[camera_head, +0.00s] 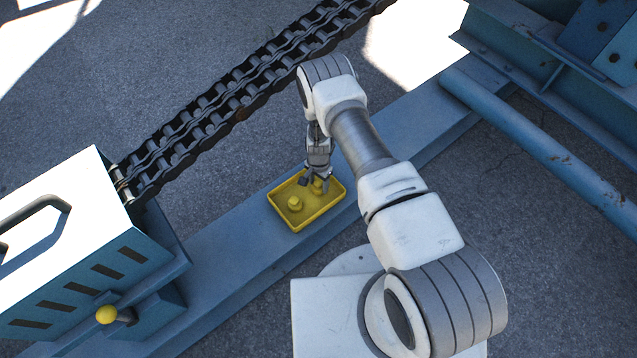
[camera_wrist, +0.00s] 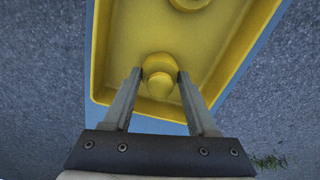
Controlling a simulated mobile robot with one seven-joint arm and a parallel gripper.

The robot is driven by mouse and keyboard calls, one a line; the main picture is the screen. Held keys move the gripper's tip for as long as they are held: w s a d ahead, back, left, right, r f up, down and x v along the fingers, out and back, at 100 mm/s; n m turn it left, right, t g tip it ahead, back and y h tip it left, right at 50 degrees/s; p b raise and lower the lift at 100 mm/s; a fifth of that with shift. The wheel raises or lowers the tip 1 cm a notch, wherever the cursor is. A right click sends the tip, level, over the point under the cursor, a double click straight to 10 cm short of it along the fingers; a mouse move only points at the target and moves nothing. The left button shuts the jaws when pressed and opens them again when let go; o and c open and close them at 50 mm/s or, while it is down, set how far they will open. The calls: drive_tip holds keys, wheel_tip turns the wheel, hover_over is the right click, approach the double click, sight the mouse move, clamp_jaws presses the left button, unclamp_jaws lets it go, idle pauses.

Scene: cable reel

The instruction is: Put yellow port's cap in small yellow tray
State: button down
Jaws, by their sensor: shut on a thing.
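The small yellow tray (camera_head: 283,217) lies on the blue beam in the head view, and its wall also shows in the wrist view (camera_wrist: 101,60). My gripper (camera_head: 313,182) reaches down into the right part of the tray. In the wrist view my gripper (camera_wrist: 159,78) is shut on a round yellow cap (camera_wrist: 159,82), one finger on each side. The held cap (camera_head: 319,187) is partly hidden by the fingers in the head view. Whether it touches the tray floor I cannot tell. A second yellow cap (camera_head: 295,203) sits in the tray's left part, partly visible in the wrist view (camera_wrist: 190,3).
A blue cabinet (camera_head: 150,255) with a yellow knob (camera_head: 107,314) stands at the left. A heavy chain (camera_head: 230,100) runs diagonally behind the tray. A blue pipe (camera_head: 540,145) and steel frame are at the right. Blue beam (camera_head: 225,255) is bare beside the tray.

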sight(319, 183)
drive_tip(key=shift+c, duration=0.9)
unclamp_jaws()
drive_tip(key=shift+f, duration=0.1)
wheel_tip(319, 183, up, 12)
drive_tip(key=p, duration=0.4)
drive_tip(key=shift+s, duration=0.1)
